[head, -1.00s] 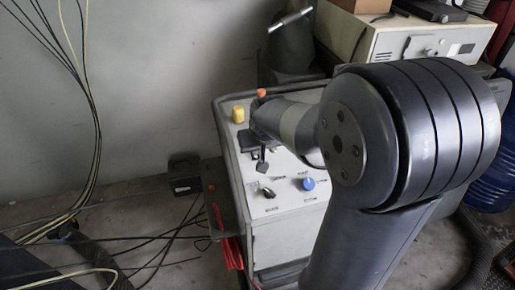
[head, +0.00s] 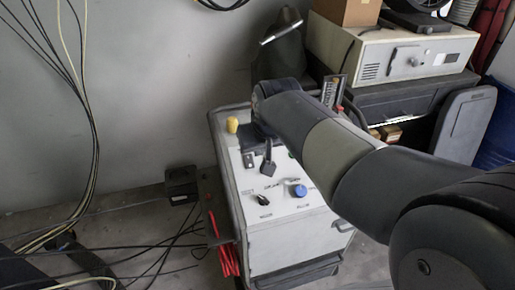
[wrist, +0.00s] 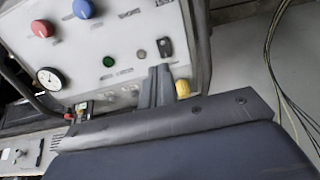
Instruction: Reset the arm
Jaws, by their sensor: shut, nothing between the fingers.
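My gripper (wrist: 158,86) shows in the wrist view as two grey fingers close together, with nothing between them. It is over the edge of the light grey control panel (wrist: 125,35), beside a yellow knob (wrist: 183,88) and a black switch (wrist: 165,47). In the head view my arm reaches in from the lower right across the control panel (head: 285,208), and the fingertips are hard to make out. The yellow knob (head: 232,124) stands at the panel's far left corner. My arm hides part of the panel's right side.
The panel carries a blue knob (head: 299,190) and a black knob (head: 263,200). The wrist view shows a red knob (wrist: 40,28), a gauge (wrist: 49,78) and a green button (wrist: 108,62). Cables (head: 85,120) hang at left. A white instrument box (head: 395,50) stands behind right.

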